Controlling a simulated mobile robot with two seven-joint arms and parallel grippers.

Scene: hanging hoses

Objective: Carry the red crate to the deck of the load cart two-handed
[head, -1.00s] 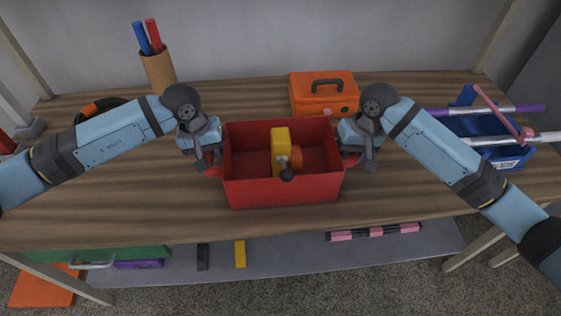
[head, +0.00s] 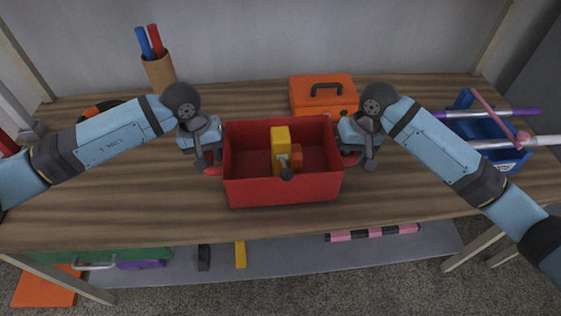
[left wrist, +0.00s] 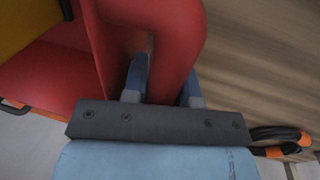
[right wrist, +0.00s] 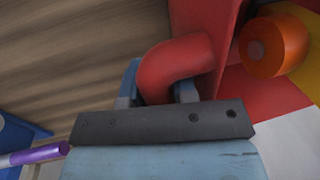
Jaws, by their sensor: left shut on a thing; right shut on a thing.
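The red crate (head: 282,188) is in the middle of the head view, over the wooden bench top. It holds a yellow and orange object (head: 281,150) with a dark knob. My left gripper (head: 209,162) is shut on the crate's left handle, and the red handle (left wrist: 175,50) shows between its fingers in the left wrist view. My right gripper (head: 352,157) is shut on the right handle, which shows between its fingers in the right wrist view (right wrist: 170,65). I cannot tell whether the crate's bottom touches the bench. The load cart is not recognisable in view.
An orange toolbox (head: 322,92) stands behind the crate. A brown cup (head: 160,73) with a blue and a red stick is at the back left. A blue bin (head: 487,127) with rods is at the right. A lower shelf (head: 290,257) holds several small items.

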